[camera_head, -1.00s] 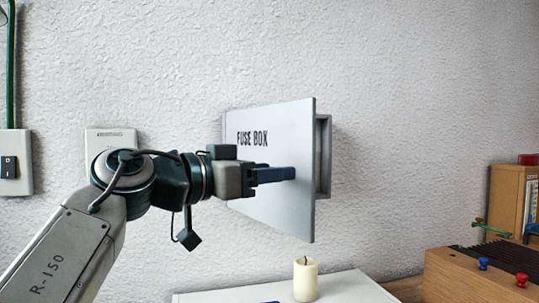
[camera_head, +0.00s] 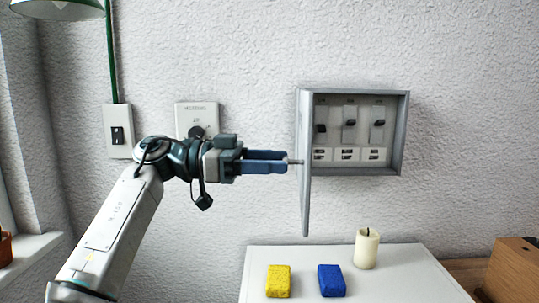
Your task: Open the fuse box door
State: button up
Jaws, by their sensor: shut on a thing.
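The fuse box (camera_head: 402,135) is mounted on the white wall right of the middle. Its grey door (camera_head: 305,190) stands swung out from the wall on the box's left side and shows nearly edge-on. Inside the box several dark switches (camera_head: 349,122) with white labels are visible. My gripper (camera_head: 286,161) reaches from the left with its blue fingers at the door's outer face. It is shut on the small door knob (camera_head: 296,161), which is mostly between the fingertips.
A white table (camera_head: 400,270) below holds a yellow sponge (camera_head: 279,281), a blue sponge (camera_head: 331,280) and a candle (camera_head: 367,248). A wooden box (camera_head: 515,268) stands at the right. A switch (camera_head: 118,135), a dial plate (camera_head: 197,125) and a green lamp (camera_head: 60,8) are at the left.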

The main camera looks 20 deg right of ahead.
jog(key=shift+r, duration=0.1)
jog(key=o, duration=1.4)
jog(key=shift+p+v, duration=1.15)
jog(key=shift+v, duration=5.75)
